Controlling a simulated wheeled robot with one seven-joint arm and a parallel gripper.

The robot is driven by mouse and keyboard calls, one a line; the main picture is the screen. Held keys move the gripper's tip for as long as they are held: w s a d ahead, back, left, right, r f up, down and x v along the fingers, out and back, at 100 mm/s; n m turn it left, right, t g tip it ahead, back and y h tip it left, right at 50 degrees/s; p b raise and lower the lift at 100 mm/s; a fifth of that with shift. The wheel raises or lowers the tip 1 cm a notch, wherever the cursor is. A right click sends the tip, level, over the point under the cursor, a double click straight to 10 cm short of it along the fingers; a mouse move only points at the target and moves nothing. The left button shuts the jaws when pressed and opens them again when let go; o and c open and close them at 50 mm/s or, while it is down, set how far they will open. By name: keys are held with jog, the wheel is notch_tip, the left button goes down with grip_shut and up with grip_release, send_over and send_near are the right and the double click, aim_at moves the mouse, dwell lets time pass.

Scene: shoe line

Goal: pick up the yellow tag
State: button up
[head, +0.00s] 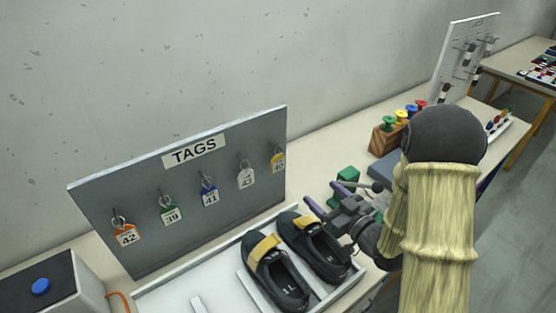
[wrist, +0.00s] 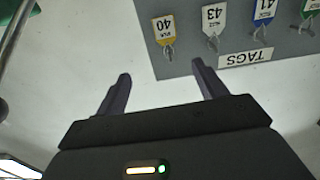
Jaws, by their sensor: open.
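The yellow tag (head: 277,160), marked 40, hangs by a ring at the right end of the grey TAGS board. In the wrist view the yellow tag (wrist: 162,29) is upside down near the top, beside the board's edge. My gripper (head: 322,198) is to the right of the board, in front of the tag and apart from it.
The TAGS board (head: 190,205) also holds white, blue, green and orange tags. A white tray (head: 185,290) with a pair of black shoes (head: 272,283) lies below the board. A green object (head: 347,176) and a wooden block with spools (head: 385,138) stand right of the board.

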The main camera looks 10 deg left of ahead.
jog(key=shift+s+a+r, duration=0.1)
jog(key=shift+s+r, duration=0.05)
jog(key=p, duration=0.5)
send_near(279, 158)
jog(key=x, duration=0.3)
jog(key=shift+w+f, duration=0.25)
jog(key=shift+w, duration=0.2)
jog(key=shift+w+a+r, duration=0.15)
jog(key=shift+a, duration=0.1)
jog(key=p+x, duration=0.3)
jog(key=x, duration=0.1)
jog(key=shift+s+a+r, duration=0.15)
jog(key=shift+s+a, duration=0.1)
jog(key=shift+a, duration=0.05)
jog(key=shift+w+a, duration=0.15)
jog(key=shift+w, duration=0.05)
